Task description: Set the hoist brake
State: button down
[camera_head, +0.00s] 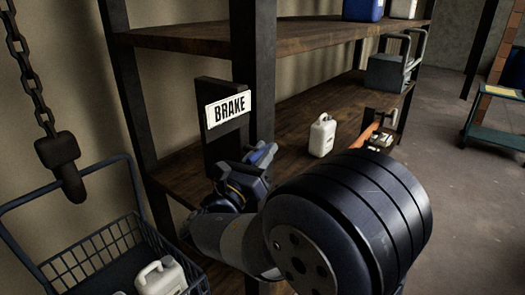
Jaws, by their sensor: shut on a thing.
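The hoist brake's dark plate (221,147) is fixed beside the dark shelf post. It bears a white sign (227,109) reading BRAKE. My gripper (246,178) is just below this sign, close against the lower part of the plate. It is shut on the brake lever, which is mostly hidden behind the gripper and wrist, so its angle cannot be told. My arm's large dark joint fills the lower right of the view. A chain with a dark hook block (58,152) hangs at the left.
A wire basket cart (95,258) with a white jug (161,277) stands below the hook. A wooden shelf (285,140) behind my arm carries another white jug (322,136) and a grey-green container (386,73). Floor is open at the right, before a green cart (497,137).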

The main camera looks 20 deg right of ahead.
jog(key=g+y+p, duration=0.1)
jog(key=p, duration=0.2)
jog(key=r+g+y+p, duration=0.1)
jog(key=p, duration=0.2)
jog(key=g+y+p, duration=0.2)
jog(key=p, duration=0.3)
jog(key=g+y+p, duration=0.1)
jog(key=y+p, duration=0.1)
jog(key=p, duration=0.3)
jog(key=shift+f+m+g, duration=0.2)
jog(key=shift+m+g, duration=0.2)
jog(key=y+p, duration=0.1)
jog(key=g+y+p, duration=0.1)
jog(key=shift+f+p, duration=0.25)
jog(key=shift+p, duration=0.1)
jog(key=shift+a+f+g+y, duration=0.1)
jog(key=shift+f+g+y, duration=0.05)
jog(key=shift+g+y, duration=0.6)
jog(key=shift+f+g+y, duration=0.15)
jog(key=shift+g+y, duration=0.4)
jog(key=shift+y, duration=0.3)
jog(key=c, duration=1.6)
grip_release()
jog(key=shift+o, duration=0.2)
jog(key=v, duration=1)
jog(key=shift+r+b, duration=0.35)
jog(key=shift+b, duration=0.1)
